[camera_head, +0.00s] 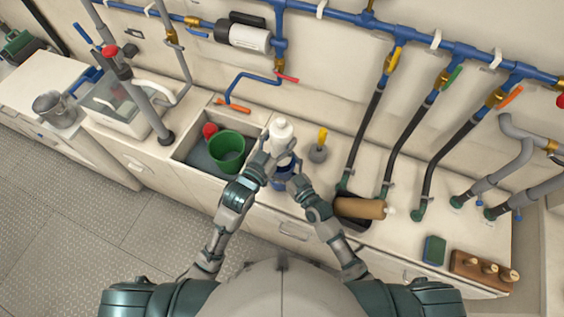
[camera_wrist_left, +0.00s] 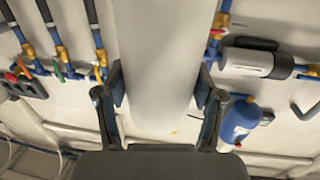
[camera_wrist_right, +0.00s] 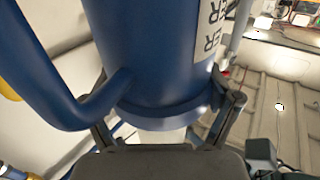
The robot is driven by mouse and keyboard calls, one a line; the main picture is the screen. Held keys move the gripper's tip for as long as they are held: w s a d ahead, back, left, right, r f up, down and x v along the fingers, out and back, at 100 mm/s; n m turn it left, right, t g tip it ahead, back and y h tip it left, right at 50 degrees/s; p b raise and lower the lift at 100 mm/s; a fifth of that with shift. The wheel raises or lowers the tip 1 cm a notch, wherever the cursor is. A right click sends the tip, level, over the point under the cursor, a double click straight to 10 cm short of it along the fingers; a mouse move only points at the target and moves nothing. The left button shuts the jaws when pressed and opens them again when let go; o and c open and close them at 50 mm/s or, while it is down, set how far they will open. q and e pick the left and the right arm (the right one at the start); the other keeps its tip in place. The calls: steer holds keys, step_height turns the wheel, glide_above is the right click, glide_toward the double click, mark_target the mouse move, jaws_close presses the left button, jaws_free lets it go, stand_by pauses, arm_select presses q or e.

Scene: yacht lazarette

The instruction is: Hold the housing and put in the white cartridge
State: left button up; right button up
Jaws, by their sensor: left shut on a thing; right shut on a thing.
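The white cartridge (camera_head: 281,131) stands roughly upright above the counter edge in the head view. My left gripper (camera_head: 274,153) is shut on it; in the left wrist view the cartridge (camera_wrist_left: 158,60) fills the space between the fingers (camera_wrist_left: 160,105). The blue housing (camera_head: 284,171) is just below it in the head view. My right gripper (camera_head: 290,183) is shut on the housing; in the right wrist view the housing (camera_wrist_right: 145,45), with a handle and a lettered label, sits between the fingers. Whether the cartridge's lower end is inside the housing is hidden.
A sink (camera_head: 187,150) with a green bucket (camera_head: 227,150) and a red item (camera_head: 210,131) lies left of my grippers. A brown cylinder (camera_head: 360,207) rests over a black bin at right. Hoses (camera_head: 370,125) rise behind it. A sponge (camera_head: 434,249) lies at the far right.

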arm_select(q)
steer(key=shift+f, duration=4.35)
steer(key=o, duration=1.4)
steer(key=shift+c, duration=0.2)
steer(key=v, duration=1.2)
steer(key=shift+f, duration=0.1)
arm_select(e)
steer(key=o, duration=1.1)
